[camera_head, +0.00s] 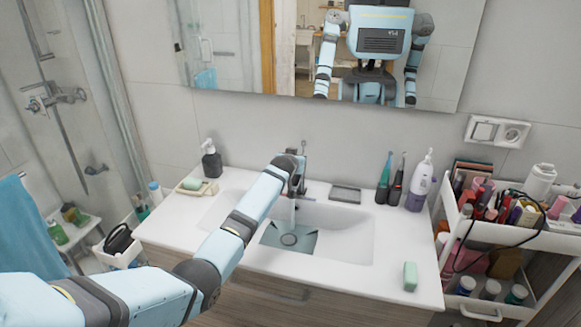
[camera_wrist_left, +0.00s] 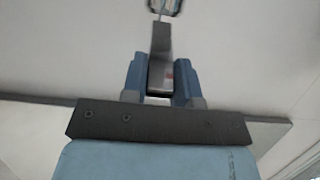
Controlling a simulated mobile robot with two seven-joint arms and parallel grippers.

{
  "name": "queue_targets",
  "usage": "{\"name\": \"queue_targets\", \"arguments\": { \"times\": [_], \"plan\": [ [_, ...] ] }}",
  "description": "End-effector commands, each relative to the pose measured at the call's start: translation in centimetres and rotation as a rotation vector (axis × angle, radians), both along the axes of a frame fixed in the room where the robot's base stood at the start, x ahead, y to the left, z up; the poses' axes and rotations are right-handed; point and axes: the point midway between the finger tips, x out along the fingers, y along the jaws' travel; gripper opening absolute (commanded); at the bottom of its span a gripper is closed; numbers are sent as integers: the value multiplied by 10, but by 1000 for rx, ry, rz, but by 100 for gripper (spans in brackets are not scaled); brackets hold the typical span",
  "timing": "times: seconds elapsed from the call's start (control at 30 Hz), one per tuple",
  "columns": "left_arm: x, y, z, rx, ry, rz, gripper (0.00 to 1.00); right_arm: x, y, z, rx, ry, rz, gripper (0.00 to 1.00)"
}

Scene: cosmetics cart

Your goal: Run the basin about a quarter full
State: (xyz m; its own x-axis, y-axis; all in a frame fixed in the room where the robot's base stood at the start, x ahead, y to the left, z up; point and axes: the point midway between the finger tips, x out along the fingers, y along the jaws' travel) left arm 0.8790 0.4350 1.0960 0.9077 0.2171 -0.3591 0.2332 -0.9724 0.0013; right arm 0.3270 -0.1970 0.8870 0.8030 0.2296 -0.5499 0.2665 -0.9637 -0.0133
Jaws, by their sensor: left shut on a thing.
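The white basin (camera_head: 345,232) is set in the counter. A shallow blue-green patch of water (camera_head: 303,242) lies on its floor around the dark round drain (camera_head: 289,239). A thin pale stream (camera_head: 292,211) seems to fall from the faucet (camera_head: 308,190). My left gripper (camera_head: 297,156) is at the top of the faucet, and my forearm hides part of the faucet and the basin's left side. In the left wrist view, its blue fingers (camera_wrist_left: 160,82) are shut on the grey faucet lever (camera_wrist_left: 161,45). My right gripper does not show.
A soap dispenser (camera_head: 211,158) and a soap dish (camera_head: 193,187) stand left of the basin. Electric toothbrushes (camera_head: 385,178) and a white-purple bottle (camera_head: 421,181) stand at the back right. Green soap (camera_head: 410,276) lies front right. A full cart (camera_head: 500,232) stands at the right.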

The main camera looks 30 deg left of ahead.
Motion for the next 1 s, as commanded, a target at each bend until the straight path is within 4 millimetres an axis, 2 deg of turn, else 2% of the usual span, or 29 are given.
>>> {"name": "queue_targets", "arguments": {
  "times": [0.3, 0.33, 0.43, 0.77, 0.87, 1.0],
  "plan": [
    [1, -1, -1, 0, 6, 0, 0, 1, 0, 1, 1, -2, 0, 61],
    [1, -1, -1, 0, 6, 0, 32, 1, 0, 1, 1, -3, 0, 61],
    [1, 0, -1, 0, 6, 0, 53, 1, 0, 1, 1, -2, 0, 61],
    [-1, 0, 0, -1, 4, 0, 53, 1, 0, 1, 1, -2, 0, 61],
    [-7, -2, 3, 0, 2, 0, 53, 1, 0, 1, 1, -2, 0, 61],
    [-24, -6, 8, 0, 3, 0, 53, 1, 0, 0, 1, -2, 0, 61]
  ]
}}
